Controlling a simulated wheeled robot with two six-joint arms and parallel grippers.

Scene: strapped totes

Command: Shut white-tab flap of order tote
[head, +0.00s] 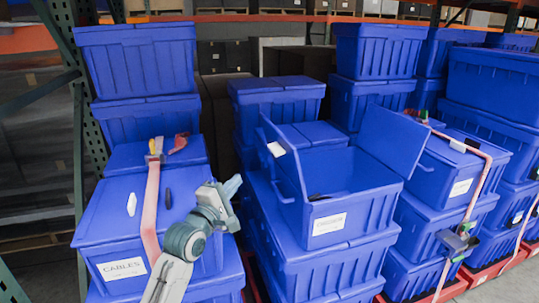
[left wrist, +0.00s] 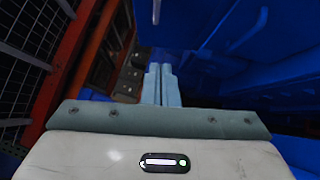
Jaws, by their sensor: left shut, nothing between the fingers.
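The open order tote (head: 345,222) is blue with a white label and stands on a stack in the middle of the head view. Its left flap (head: 287,170) stands raised, with a white tab (head: 276,149) near its top. Its right flap (head: 392,142) is also raised, leaning outward. A small dark item lies inside, mostly hidden. My left gripper (head: 232,186) is shut and empty, left of the white-tab flap and apart from it. The left wrist view shows its closed fingers (left wrist: 161,84) with blue plastic surfaces beyond and to the right. My right gripper is not in view.
A closed tote labelled CABLES (head: 122,268) with a red strap (head: 151,205) stands under my left arm. Strapped totes (head: 455,175) stand close on the right, with a strap buckle (head: 457,240). A closed tote stack (head: 277,97) stands behind.

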